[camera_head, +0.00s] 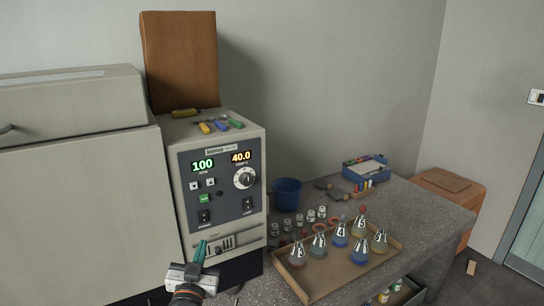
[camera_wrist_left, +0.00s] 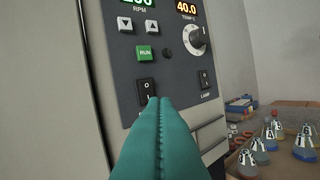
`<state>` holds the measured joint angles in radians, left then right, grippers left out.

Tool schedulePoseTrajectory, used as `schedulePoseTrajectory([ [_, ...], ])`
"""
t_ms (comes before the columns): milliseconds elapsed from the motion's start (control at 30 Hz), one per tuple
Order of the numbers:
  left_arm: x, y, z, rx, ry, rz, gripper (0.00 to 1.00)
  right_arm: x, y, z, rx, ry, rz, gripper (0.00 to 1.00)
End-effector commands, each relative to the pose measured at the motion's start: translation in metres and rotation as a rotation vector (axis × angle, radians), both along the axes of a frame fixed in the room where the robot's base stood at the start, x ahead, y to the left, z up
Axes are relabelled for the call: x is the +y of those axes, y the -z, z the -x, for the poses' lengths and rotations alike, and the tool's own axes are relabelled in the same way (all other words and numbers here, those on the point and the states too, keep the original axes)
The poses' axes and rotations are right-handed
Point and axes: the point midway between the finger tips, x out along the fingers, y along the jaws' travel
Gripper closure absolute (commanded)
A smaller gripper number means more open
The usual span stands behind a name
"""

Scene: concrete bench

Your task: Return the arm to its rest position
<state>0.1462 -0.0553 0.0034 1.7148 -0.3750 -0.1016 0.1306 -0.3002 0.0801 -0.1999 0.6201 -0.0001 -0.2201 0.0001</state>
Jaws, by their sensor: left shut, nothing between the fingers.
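My left gripper (camera_head: 200,250) has teal fingers and is at the bottom of the head view, in front of the lower part of the machine's control panel (camera_head: 220,185). In the left wrist view the teal fingers (camera_wrist_left: 155,105) are shut together with nothing between them. Their tips appear just below the left rocker switch (camera_wrist_left: 146,88); I cannot tell whether they touch the panel. The panel shows 100 RPM and 40.0 TEMP, a green RUN button (camera_wrist_left: 147,53), a round dial (camera_wrist_left: 194,40) and a LAMP switch (camera_wrist_left: 205,79). My right gripper is not in view.
A wooden tray (camera_head: 316,290) with several flasks stands on the concrete bench (camera_head: 430,205) right of the machine. A blue cup (camera_head: 287,194), small vials and a blue box (camera_head: 366,172) are behind it. Colored tools (camera_head: 205,127) lie on top of the machine.

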Motion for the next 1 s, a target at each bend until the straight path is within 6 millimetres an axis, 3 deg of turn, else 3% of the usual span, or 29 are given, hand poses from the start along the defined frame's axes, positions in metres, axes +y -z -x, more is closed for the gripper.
schedulePoseTrajectory([
  [33, 0.007, 0.026, 0.021, 0.111, -0.022, 0.011, 1.0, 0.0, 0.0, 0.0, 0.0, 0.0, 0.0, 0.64],
  [200, 0.016, 0.103, 0.105, 0.53, -0.062, 0.055, 1.0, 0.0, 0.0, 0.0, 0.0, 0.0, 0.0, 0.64],
  [333, 0.012, 0.141, 0.176, 0.812, -0.056, 0.072, 1.0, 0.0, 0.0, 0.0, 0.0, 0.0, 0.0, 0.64],
  [500, 0.004, 0.162, 0.244, 1.058, -0.03, 0.076, 1.0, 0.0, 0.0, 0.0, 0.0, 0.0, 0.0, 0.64],
  [700, -0.004, 0.171, 0.306, 1.259, 0.004, 0.067, 1.0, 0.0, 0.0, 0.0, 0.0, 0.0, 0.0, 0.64],
  [933, -0.011, 0.169, 0.367, 1.452, 0.049, 0.051, 1.0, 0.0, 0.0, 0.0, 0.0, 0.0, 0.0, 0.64],
  [1000, -0.012, 0.184, 0.365, 1.467, 0.049, 0.05, 1.0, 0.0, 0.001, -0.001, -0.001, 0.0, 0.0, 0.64],
])
